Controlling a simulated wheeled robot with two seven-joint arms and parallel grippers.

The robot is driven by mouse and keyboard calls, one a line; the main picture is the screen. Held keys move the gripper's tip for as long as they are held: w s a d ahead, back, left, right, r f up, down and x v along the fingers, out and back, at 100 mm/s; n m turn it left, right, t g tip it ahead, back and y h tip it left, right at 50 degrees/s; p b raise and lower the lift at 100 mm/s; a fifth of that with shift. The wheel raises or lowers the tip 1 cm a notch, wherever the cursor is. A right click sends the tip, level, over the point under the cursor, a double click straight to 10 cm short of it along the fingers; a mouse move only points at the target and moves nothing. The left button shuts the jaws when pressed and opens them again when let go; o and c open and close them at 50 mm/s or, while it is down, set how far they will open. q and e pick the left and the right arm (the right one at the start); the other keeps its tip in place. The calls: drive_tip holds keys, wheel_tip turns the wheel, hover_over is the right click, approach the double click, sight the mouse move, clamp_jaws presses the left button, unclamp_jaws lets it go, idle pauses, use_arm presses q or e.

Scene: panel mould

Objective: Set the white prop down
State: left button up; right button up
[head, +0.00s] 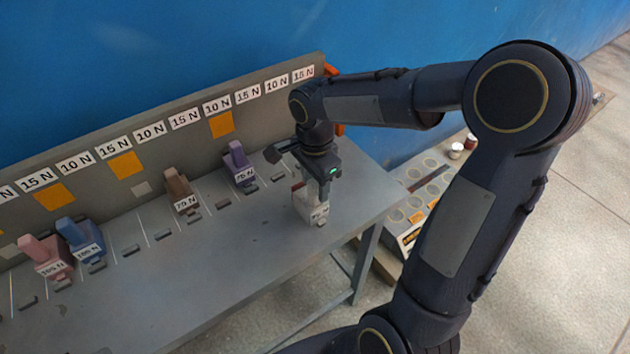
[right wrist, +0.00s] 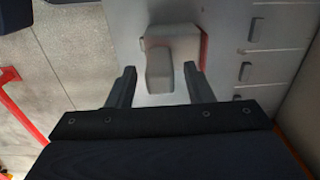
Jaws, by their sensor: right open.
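The white prop (head: 310,208) stands upright on the grey bench (head: 255,245) near its right end, with a label on its front. Its top is partly hidden by my right gripper (head: 316,184), which is right above it. In the right wrist view the prop (right wrist: 160,68) shows as a pale block with a raised grip. The two fingers of my right gripper (right wrist: 159,84) are spread on either side of that grip, with a visible gap on both sides. My left gripper is not in view.
Purple (head: 240,166), brown (head: 181,192), blue (head: 80,240) and pink (head: 46,257) props stand left of the white one. The back panel (head: 135,140) carries force labels and orange squares. A tray with round recesses (head: 417,200) lies beyond the bench's right edge. The bench front is clear.

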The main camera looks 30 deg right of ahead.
wheel_tip(320, 180, up, 12)
drive_tip(key=p, duration=0.1)
drive_tip(key=s+a+f+n+t+y, duration=0.2)
drive_tip(key=s+n, duration=0.5)
drive_tip(key=s, duration=0.1)
drive_tip(key=s+a+f+n+t+y, duration=0.1)
drive_tip(key=s+a+f+n+t, duration=0.2)
drive_tip(key=s+n, duration=0.5)
drive_tip(key=shift+s+f+n+t+y, duration=0.2)
drive_tip(key=shift+s+n+t+y, duration=0.1)
drive_tip(key=shift+s+y, duration=0.15)
idle(0.3)
